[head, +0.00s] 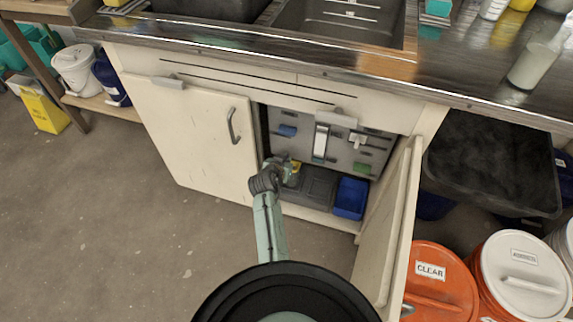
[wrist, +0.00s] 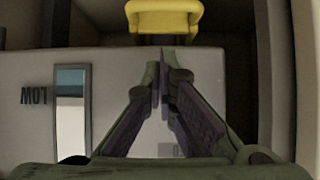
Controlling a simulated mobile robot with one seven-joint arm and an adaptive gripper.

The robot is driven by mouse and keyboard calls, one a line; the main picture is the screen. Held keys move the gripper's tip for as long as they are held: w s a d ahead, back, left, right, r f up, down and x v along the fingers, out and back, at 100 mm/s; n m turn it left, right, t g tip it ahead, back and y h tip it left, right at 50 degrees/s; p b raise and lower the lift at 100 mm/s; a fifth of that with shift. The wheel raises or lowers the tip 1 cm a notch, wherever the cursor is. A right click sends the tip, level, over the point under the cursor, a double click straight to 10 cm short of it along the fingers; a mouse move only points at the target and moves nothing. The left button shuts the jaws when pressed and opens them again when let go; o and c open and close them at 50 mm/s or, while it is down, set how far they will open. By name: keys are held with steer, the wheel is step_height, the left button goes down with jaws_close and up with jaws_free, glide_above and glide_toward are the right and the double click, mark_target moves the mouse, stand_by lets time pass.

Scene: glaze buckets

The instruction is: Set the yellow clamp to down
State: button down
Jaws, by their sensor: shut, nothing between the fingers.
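The yellow clamp (wrist: 165,18) shows at the top of the wrist view, a broad yellow piece ahead of my fingertips. In the head view only a small yellow part (head: 296,166) shows beside my gripper (head: 284,166), low on the panel inside the open cabinet. My gripper (wrist: 163,58) is shut with its fingertips together and nothing between them. The tips point at the clamp's near edge; I cannot tell whether they touch it. My wrist hides much of the clamp in the head view, so its setting is unclear.
The grey panel (head: 342,150) also carries a blue clamp (head: 288,131), a white one (head: 357,139) and a green one (head: 362,168), with a gauge (head: 320,141). A dark box (head: 313,187) and a blue bin (head: 351,198) sit below. The open door (head: 388,225) stands right of my arm.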

steer(key=shift+w+f, duration=0.15)
steer(key=shift+f, duration=0.85)
steer(key=shift+w+f, duration=0.1)
steer(key=shift+f, duration=0.85)
steer(key=shift+f, duration=0.1)
step_height(320, 180, down, 7)
steer(key=b, duration=0.6)
steer(key=shift+b, duration=0.4)
steer(key=shift+d, duration=0.1)
